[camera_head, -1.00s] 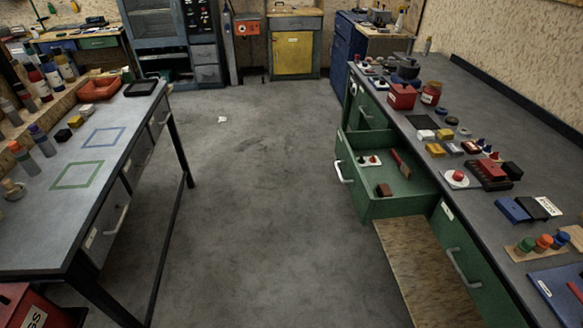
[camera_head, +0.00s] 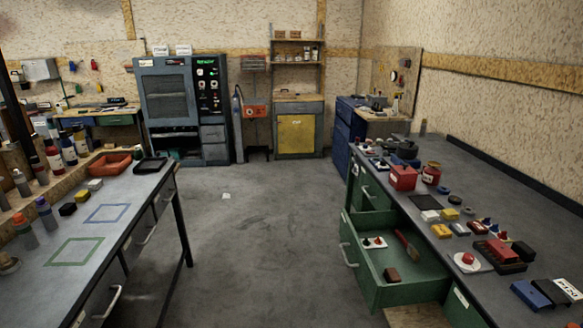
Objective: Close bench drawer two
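An open green drawer (camera_head: 405,292) sticks out from the green bench (camera_head: 478,218) on the right. Its metal handle (camera_head: 348,256) is on the front face, toward the aisle. Inside lie a brown block (camera_head: 391,275), a tool with a red-brown handle (camera_head: 407,245) and a small white plate with red knobs (camera_head: 374,243). I cannot read a number on the drawer. Another green drawer front behind it, with a handle (camera_head: 370,192), looks shut. My gripper is not in view.
A grey bench (camera_head: 140,210) with drawers stands on the left. Bare floor (camera_head: 250,250) lies between the benches. A dark cabinet (camera_head: 182,105), a yellow-doored cabinet (camera_head: 298,133) and a blue cabinet (camera_head: 345,125) stand at the back. Many small items cover the right bench top.

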